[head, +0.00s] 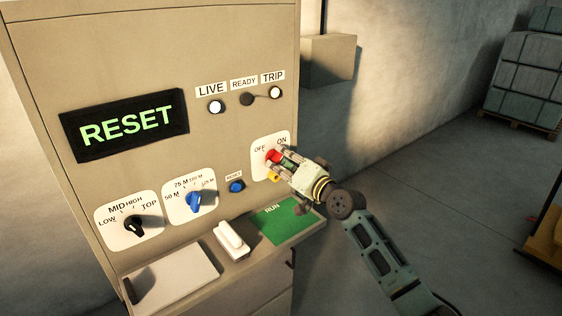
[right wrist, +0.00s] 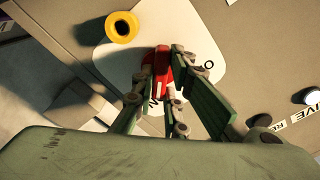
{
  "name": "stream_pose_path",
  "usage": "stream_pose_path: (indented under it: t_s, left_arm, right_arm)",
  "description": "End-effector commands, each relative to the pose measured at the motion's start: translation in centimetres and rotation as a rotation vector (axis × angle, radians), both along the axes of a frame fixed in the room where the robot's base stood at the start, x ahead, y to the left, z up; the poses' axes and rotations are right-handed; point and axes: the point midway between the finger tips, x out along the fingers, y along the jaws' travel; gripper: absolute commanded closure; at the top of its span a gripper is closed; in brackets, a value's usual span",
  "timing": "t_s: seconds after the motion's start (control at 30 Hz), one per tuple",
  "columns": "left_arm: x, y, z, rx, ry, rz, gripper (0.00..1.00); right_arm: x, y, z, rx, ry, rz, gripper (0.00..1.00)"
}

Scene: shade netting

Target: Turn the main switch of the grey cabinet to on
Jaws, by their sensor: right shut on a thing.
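The main switch (head: 272,156) is a red knob on a white plate (head: 257,142) marked OFF and ON, at the right of the cabinet front (head: 200,60). My right gripper (head: 282,161) is shut on the red knob. In the right wrist view the red knob (right wrist: 161,62) stands between the fingers of the gripper (right wrist: 163,80). The fingers partly hide the knob and its plate, so I cannot tell its exact setting. A yellow ring-shaped part (right wrist: 122,27) is beside the plate. My left gripper is out of view.
The display (head: 125,125) reads RESET. Near the switch are a blue reset button (head: 237,186), a blue dial (head: 193,202) and a black dial (head: 133,226). A ledge below carries a green RUN panel (head: 272,222) and a white block (head: 232,238). Open floor lies to the right.

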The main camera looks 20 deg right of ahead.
Motion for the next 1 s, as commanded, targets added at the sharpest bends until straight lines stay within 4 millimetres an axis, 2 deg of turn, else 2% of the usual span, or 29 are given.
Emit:
stream_pose_path:
  t_s: [0.03, 0.07, 0.13, 0.43, 0.57, 0.67, 1.0]
  left_arm:
    - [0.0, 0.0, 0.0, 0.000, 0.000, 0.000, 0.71]
    - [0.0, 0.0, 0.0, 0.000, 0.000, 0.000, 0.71]
    - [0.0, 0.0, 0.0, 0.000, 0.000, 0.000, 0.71]
    - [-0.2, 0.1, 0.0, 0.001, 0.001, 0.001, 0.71]
    - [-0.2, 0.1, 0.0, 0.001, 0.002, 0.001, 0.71]
    - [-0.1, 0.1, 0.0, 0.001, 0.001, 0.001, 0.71]
    - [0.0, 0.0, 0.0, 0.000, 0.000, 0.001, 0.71]
  right_arm:
    - [0.0, 0.0, -0.1, 0.005, 0.003, 0.000, 1.00]
    - [0.0, 0.0, -0.1, 0.005, 0.003, 0.000, 0.87]
    - [0.0, 0.0, -0.1, 0.004, 0.003, 0.000, 0.81]
    - [0.0, 0.0, 0.0, 0.002, 0.001, 0.000, 0.80]
    - [-0.7, -0.2, -0.1, 0.001, 0.001, -0.001, 0.80]
    - [-1.9, -0.5, -0.2, -0.001, 0.001, 0.000, 0.80]
    - [-8.5, -2.3, -0.2, -0.001, 0.003, -0.001, 0.80]
